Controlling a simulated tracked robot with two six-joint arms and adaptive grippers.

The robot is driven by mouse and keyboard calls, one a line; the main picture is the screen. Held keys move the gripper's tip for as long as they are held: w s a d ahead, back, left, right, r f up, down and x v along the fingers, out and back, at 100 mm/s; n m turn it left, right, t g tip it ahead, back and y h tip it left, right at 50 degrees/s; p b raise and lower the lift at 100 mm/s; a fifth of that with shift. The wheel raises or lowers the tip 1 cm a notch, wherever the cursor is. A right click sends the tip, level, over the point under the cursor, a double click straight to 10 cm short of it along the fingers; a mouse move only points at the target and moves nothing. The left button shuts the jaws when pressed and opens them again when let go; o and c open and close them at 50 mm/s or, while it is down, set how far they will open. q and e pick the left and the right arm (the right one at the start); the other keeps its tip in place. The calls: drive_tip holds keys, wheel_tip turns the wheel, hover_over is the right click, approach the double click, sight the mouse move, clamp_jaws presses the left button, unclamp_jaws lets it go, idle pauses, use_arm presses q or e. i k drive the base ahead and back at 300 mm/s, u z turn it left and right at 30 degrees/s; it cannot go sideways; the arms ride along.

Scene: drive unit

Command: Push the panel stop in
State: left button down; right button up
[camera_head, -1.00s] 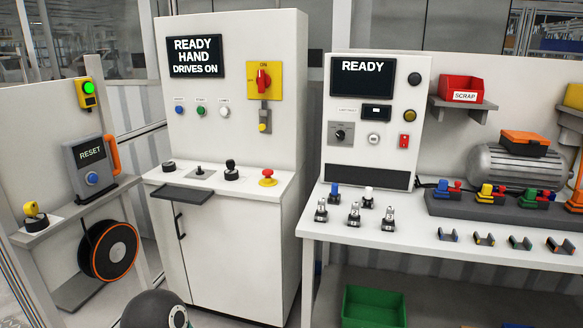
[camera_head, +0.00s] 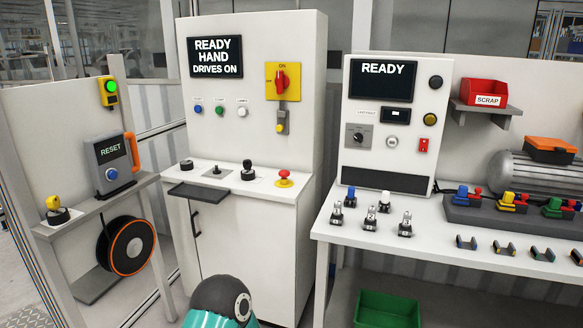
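The panel stop appears as a red mushroom button (camera_head: 284,175) on a yellow base, at the right end of the white control cabinet's ledge (camera_head: 225,177). It looks raised; the fine detail is too small to tell. The cabinet screen (camera_head: 216,58) reads READY HAND DRIVES ON. A dark rounded part of my own arm with a teal section shows at the bottom centre, below and in front of the cabinet ledge. Neither gripper is in view.
A black joystick (camera_head: 247,170) and dark knobs stand left of the red button on the ledge. A small dark tray (camera_head: 198,191) juts from the ledge front. A workbench (camera_head: 400,246) with small fittings stands to the right. A green bin (camera_head: 388,309) sits below it.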

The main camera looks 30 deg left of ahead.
sight(283, 174)
drive_tip(key=z, duration=0.1)
drive_tip(key=i, duration=1)
drive_tip(key=u, duration=0.65)
